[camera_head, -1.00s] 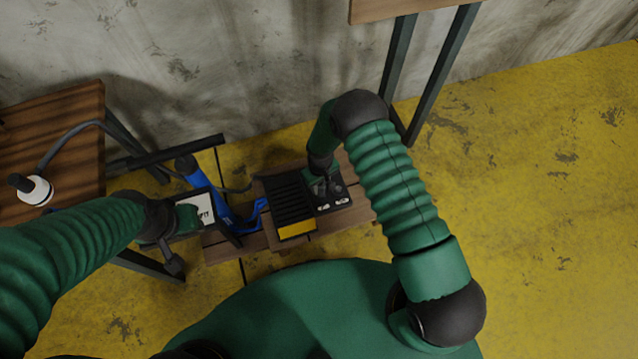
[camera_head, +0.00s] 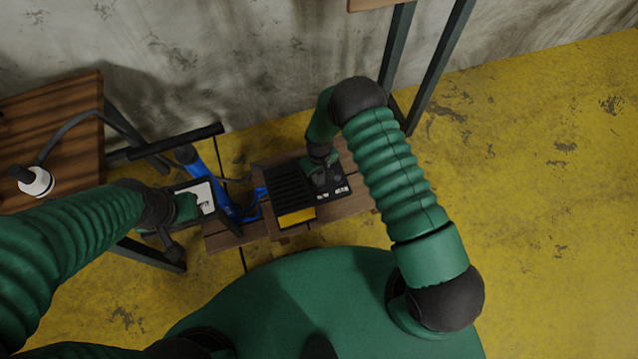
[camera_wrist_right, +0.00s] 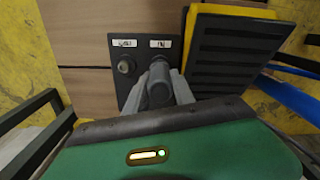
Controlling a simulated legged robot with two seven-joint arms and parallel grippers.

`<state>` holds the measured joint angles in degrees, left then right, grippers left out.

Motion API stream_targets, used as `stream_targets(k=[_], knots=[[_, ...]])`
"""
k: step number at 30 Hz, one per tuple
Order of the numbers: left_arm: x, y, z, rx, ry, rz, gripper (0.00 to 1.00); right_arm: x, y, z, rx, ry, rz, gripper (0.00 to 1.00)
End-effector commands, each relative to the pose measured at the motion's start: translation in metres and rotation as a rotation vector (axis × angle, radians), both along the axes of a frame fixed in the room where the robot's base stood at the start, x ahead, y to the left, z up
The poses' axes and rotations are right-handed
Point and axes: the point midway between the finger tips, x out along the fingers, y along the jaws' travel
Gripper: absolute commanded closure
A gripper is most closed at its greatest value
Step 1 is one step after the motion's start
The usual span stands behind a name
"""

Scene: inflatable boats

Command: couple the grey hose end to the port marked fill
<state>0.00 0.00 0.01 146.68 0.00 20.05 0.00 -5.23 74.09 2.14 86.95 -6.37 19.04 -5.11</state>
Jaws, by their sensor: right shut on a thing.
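The grey hose end (camera_wrist_right: 160,85) is held between the fingers of my right gripper (camera_wrist_right: 160,92), which is shut on it. It covers or stands over the right-hand port in the right wrist view; whether it is seated I cannot tell. The other port (camera_wrist_right: 126,65) is bare, to its left. Both are on a black panel (camera_wrist_right: 122,84) with two small white labels, too blurred to read. In the head view my right gripper (camera_head: 320,173) is over this panel (camera_head: 345,181). My left gripper (camera_head: 187,206) is beside a white sign (camera_head: 207,198); its fingers are unclear.
A ribbed black block with a yellow end (camera_head: 296,216) adjoins the panel on a low wooden bench (camera_head: 358,204). A wooden table (camera_head: 70,110) at left carries a white round piece (camera_head: 37,182) with a dark hose. Yellow floor at right is clear.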

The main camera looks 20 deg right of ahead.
Motion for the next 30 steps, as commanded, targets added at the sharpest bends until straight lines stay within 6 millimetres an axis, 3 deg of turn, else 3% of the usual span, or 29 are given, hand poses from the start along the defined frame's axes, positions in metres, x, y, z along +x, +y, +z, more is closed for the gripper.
stream_targets(k=[30], knots=[[0.000, 0.000, -0.011, 0.000, 0.000, 0.000, 0.64, 0.000, 0.000, -0.014, 0.000, 0.000, 0.000, 1.00]])
